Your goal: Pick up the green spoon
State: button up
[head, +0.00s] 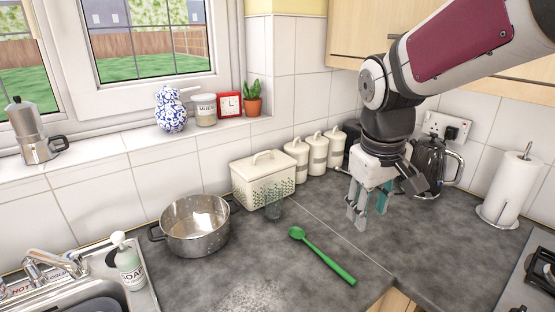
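The green spoon (325,257) lies flat on the dark grey worktop in the head view. Its bowl end points to the upper left and its handle runs to the lower right, near the worktop's front edge. My gripper (367,215) points down above the worktop, to the upper right of the spoon and apart from it. Its fingers are spread and nothing shows between them. The whole spoon is in plain sight.
A metal pot (196,226) stands left of the spoon, and a clear glass (273,206) stands in front of the cream bread bin (262,180). Canisters (317,153) line the wall. A kettle (431,167) and paper roll (507,190) stand right. Worktop around the spoon is clear.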

jog(key=w+a+f+n+g+y+b, duration=0.1)
jog(key=w+f+n+g, duration=0.15)
jog(key=w+f, duration=1)
send_over(332, 261)
jog(key=f, duration=0.9)
jog(key=shift+s+f, duration=0.2)
jog(key=shift+f, duration=0.05)
jog(key=shift+w+a+f+p, duration=0.1)
jog(key=shift+f+p, duration=0.5)
jog(key=shift+f, duration=1.6)
grip_shut()
